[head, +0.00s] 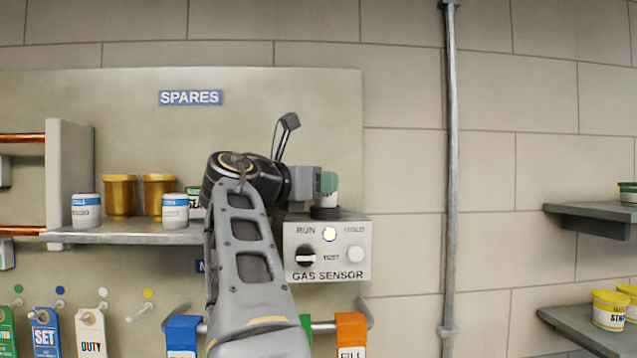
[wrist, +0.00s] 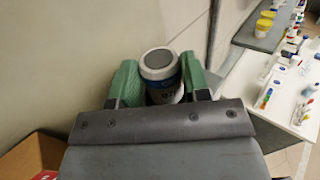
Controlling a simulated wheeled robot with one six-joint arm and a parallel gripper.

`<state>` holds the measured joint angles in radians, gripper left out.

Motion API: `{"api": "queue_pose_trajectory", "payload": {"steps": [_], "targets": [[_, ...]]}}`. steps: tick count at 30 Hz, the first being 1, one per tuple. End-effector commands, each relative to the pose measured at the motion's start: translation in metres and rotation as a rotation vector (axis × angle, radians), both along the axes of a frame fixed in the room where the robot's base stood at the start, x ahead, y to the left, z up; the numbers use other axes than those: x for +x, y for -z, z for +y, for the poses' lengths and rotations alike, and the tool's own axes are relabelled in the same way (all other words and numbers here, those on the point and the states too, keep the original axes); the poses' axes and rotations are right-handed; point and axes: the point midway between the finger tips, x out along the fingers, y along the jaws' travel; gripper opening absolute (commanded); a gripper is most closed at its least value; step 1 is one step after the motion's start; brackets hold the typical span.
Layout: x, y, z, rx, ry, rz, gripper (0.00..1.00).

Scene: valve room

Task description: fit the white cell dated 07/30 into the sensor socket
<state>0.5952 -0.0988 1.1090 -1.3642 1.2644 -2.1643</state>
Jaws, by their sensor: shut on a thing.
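My gripper (head: 329,183) has green fingers and is shut on a white cell (head: 331,199) over the gas sensor box (head: 328,262). In the wrist view the cell (wrist: 161,72) stands between the fingers, with a grey top and a blue band; its date cannot be read. The sensor socket (head: 325,213) is a dark ring on top of the box. The cell's lower end is right at the ring; I cannot tell whether it is seated. The lamp (head: 329,234) on the box glows pale yellow.
The spares shelf (head: 130,238) at left holds two blue-banded white cells (head: 86,211), two gold cups (head: 119,197) and a partly hidden green-banded cell (head: 194,203). A vertical pipe (head: 450,180) runs right of the box. Tags and handles hang below. Shelves (head: 590,216) stand far right.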

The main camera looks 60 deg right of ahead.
Motion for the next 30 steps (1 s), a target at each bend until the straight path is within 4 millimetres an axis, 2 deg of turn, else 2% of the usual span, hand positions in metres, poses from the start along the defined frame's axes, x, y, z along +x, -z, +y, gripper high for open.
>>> {"api": "queue_pose_trajectory", "payload": {"steps": [28,29,30], "targets": [[-0.0001,0.0078,0.0002,-0.001,0.0,0.0,0.19],[-0.0001,0.0078,0.0002,0.0,0.0,0.0,0.45],[-0.0001,0.0078,0.0002,0.0,0.0,0.0,0.49]]}}
